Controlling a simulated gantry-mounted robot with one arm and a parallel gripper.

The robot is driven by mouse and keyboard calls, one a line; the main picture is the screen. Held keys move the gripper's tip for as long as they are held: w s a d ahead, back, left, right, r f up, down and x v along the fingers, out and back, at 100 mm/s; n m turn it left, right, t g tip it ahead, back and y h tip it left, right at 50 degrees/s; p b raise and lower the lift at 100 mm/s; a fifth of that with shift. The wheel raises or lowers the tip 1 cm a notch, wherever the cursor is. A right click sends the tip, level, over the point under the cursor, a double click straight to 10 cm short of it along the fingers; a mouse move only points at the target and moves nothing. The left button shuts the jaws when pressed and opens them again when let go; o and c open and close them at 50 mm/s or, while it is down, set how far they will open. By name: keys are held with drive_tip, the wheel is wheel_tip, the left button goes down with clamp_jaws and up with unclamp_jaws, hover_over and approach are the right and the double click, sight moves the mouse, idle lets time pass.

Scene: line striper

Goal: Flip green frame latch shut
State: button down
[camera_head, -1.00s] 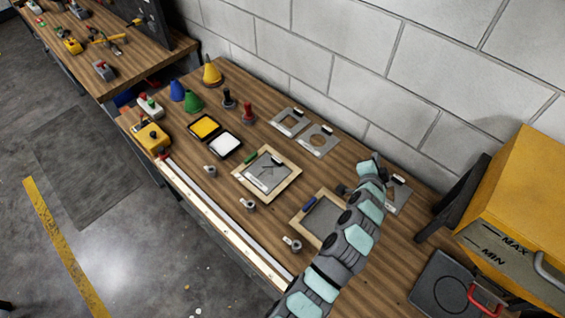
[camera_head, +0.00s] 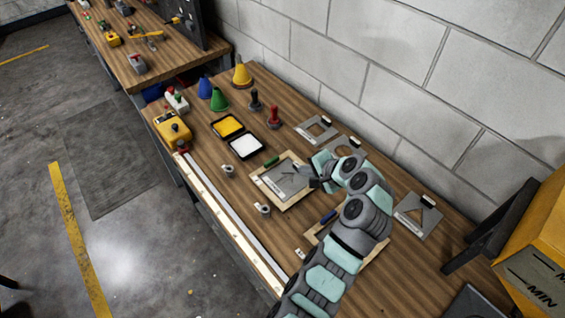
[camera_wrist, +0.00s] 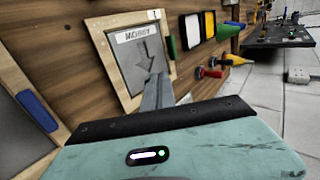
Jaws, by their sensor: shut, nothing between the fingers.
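The green latch (camera_head: 272,161) is a small bar at the upper-left edge of a light wooden frame (camera_head: 291,205). In the wrist view the green latch (camera_wrist: 171,47) stands at the right edge of the frame (camera_wrist: 103,50). I cannot tell its exact angle. A grey stencil plate (camera_wrist: 133,60) with lettering and an arrow lies inside the frame. My gripper (camera_head: 305,174) is shut and empty, at the frame's right side in the head view. In the wrist view its fingertips (camera_wrist: 157,86) overlap the frame's lower right edge, apart from the latch.
A second frame with a blue latch (camera_head: 328,216) lies partly under my arm. Yellow (camera_head: 228,126) and white (camera_head: 246,146) trays, cones and stampers stand farther up the bench. Loose stencil plates (camera_head: 316,130) lie near the block wall. A rail (camera_head: 222,209) runs along the front edge.

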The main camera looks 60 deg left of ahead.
drive_tip(key=shift+a+f, duration=0.1)
approach(277, 161)
drive_tip(key=f, duration=0.4)
drive_tip(key=shift+s+a, duration=0.15)
drive_tip(key=shift+s, duration=0.15)
drive_tip(key=shift+s+a+r, duration=0.1)
drive_tip(key=shift+a, duration=0.45)
drive_tip(key=shift+s+a+r, duration=0.1)
drive_tip(key=shift+a, duration=0.5)
drive_tip(key=shift+s+a+f, duration=0.15)
drive_tip(key=shift+a+f, duration=0.05)
drive_tip(key=shift+a, duration=0.55)
drive_tip(key=shift+f, duration=0.1)
drive_tip(key=shift+w+a+n+b, duration=0.1)
drive_tip(key=shift+w+n+b, duration=0.1)
drive_tip(key=shift+n+b, duration=0.25)
